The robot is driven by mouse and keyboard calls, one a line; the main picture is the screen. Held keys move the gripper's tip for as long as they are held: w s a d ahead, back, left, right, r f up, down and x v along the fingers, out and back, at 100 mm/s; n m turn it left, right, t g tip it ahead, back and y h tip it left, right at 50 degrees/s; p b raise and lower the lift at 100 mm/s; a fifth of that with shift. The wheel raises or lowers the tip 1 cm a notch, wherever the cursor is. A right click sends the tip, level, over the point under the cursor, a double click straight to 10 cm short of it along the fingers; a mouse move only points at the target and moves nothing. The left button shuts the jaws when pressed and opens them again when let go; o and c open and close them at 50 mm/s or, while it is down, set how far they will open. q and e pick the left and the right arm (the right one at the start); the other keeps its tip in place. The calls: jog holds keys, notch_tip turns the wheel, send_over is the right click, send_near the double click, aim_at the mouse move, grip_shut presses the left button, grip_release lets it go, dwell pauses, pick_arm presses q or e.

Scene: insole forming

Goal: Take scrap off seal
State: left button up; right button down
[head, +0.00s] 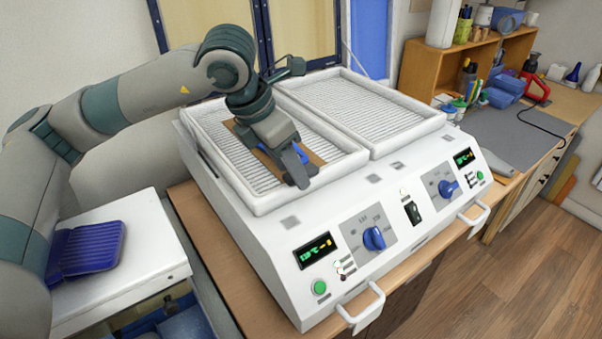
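A brown flat piece (315,159) lies at an angle in the left tray, mostly under my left gripper (299,170). Small blue patches show beside and between the gripper parts; I cannot tell what they belong to. The fingers point down at the front rim (262,207) of the left tray, which looks like the white seal around the ribbed bed. The finger gap and any scrap between the fingertips are hidden or too small to tell. My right gripper is not in view.
The white machine's right tray (350,105) is empty. Its front panel has blue knobs (374,238) and handles (362,312). A blue insole-like piece (90,248) lies on a white surface (150,245) at left. A wooden shelf and bench with tools stand at right.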

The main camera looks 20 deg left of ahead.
pick_arm(q)
jog(key=shift+c, duration=0.6)
jog(key=c, duration=1)
jog(key=shift+r, duration=0.1)
jog(key=shift+r, duration=0.45)
notch_tip(320, 180, up, 4)
jog(key=shift+d+f+p, duration=0.1)
jog(key=shift+f+p, duration=0.1)
jog(key=shift+p, duration=0.2)
jog(key=d+r, duration=0.2)
jog(key=d, duration=0.1)
jog(key=s+d+r, duration=0.1)
jog(key=d+r, duration=0.1)
jog(key=d, duration=0.2)
jog(key=s+d+r, duration=0.1)
jog(key=d+r, duration=0.1)
jog(key=d, duration=0.2)
jog(key=shift+s+d+r, duration=0.15)
jog(key=shift+r, duration=0.05)
